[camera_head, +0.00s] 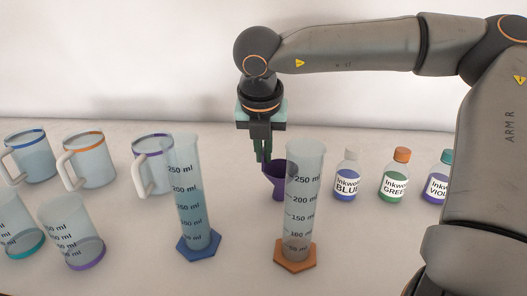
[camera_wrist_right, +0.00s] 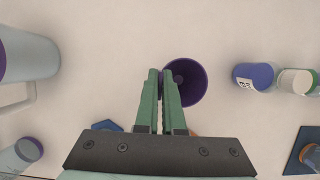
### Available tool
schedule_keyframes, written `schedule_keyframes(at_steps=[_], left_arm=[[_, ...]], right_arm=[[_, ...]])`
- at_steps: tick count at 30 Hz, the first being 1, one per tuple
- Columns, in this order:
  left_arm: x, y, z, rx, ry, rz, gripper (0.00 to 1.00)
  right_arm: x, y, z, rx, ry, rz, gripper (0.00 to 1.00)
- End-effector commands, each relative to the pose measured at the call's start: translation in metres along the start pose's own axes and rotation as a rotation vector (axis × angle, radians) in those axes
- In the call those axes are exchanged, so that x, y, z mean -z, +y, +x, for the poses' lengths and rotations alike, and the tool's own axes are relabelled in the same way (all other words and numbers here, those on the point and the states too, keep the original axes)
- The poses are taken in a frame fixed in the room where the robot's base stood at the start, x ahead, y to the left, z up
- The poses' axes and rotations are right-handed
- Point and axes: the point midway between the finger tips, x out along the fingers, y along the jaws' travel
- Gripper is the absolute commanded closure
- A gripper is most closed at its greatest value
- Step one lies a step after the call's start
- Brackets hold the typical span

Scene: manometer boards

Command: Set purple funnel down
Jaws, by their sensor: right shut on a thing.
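The purple funnel (camera_head: 275,182) is in the middle of the head view, partly hidden behind the orange-based cylinder. My right gripper (camera_head: 262,157) points down and is shut on the funnel's rim at its left side. In the right wrist view the funnel (camera_wrist_right: 187,84) shows from above as a round purple cup, with the green fingers (camera_wrist_right: 161,75) at its rim. The funnel looks upright. I cannot tell whether its lower end touches the table. My left gripper is not in view.
A blue-based cylinder (camera_head: 190,195) and an orange-based cylinder (camera_head: 302,205) stand in front of the funnel. Ink bottles, the nearest a blue one (camera_head: 346,176), stand to the right. Jugs, one with a purple rim (camera_head: 152,165), stand left. The table behind the funnel is clear.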

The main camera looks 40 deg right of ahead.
Motion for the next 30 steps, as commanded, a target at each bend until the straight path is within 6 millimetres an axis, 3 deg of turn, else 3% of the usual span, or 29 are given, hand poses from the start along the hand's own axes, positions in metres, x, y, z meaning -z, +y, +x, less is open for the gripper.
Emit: schedule_keyframes(at_steps=[3,12,23,30], left_arm=[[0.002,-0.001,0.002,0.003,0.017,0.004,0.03],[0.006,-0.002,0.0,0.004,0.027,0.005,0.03],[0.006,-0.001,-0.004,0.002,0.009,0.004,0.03],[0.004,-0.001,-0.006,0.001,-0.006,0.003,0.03]], right_arm=[[0.001,0.0,0.003,0.0,-0.001,0.0,1.0],[0.001,0.0,0.002,0.0,0.0,0.0,0.65],[-0.001,0.0,-0.005,0.0,-0.001,0.0,0.65],[-0.002,0.001,-0.053,0.0,-0.006,0.0,0.65]])
